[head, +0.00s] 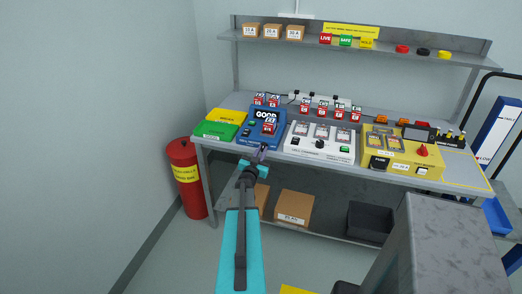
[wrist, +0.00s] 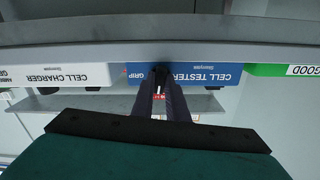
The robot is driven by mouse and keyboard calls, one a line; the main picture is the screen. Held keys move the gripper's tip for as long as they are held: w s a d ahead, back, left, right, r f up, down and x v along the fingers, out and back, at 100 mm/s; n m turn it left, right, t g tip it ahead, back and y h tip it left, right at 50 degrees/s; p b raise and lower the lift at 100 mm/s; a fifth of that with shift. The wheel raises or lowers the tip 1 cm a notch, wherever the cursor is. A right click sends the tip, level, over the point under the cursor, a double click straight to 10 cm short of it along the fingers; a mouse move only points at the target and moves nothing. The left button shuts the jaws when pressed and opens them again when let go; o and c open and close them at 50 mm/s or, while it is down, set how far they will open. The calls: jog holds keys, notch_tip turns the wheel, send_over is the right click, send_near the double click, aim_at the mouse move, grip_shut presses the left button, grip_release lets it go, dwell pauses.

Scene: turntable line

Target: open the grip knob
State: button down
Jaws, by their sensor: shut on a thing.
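The blue cell tester (head: 251,134) stands at the front edge of the bench, left of centre, and its display reads GOOD. A cell with a red label (head: 269,128) sits on its top. My gripper (head: 261,153) is at the tester's front face. In the wrist view, which looks upside down, the tester's front (wrist: 210,75) bears the word GRIP. Beside that word is the small dark grip knob (wrist: 160,72), and my gripper (wrist: 160,84) is shut on it. The fingers hide much of the knob. A small red-and-white patch shows between the fingers.
The white cell charger (head: 318,152) and a yellow fuse unit (head: 400,160) stand right of the tester. Green (head: 214,131) and yellow trays lie left. A red bin (head: 186,178) stands beside the bench. A shelf with boxes hangs above; cartons sit below.

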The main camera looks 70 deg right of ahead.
jog(key=shift+s+d+r+n+p, duration=0.1)
jog(key=shift+r+n+p, duration=0.2)
jog(key=shift+n, duration=0.5)
jog(key=shift+f, duration=0.1)
jog(key=c, duration=2)
grip_release()
jog(key=shift+f, duration=0.1)
jog(key=shift+a+f, duration=0.1)
jog(key=shift+a, duration=0.1)
jog(key=shift+s+a+b, duration=0.2)
jog(key=shift+a+b, duration=0.7)
jog(key=shift+a, duration=2.45)
jog(key=shift+s+a+b, duration=0.2)
jog(key=shift+a+b, duration=0.7)
jog(key=shift+a, duration=2.45)
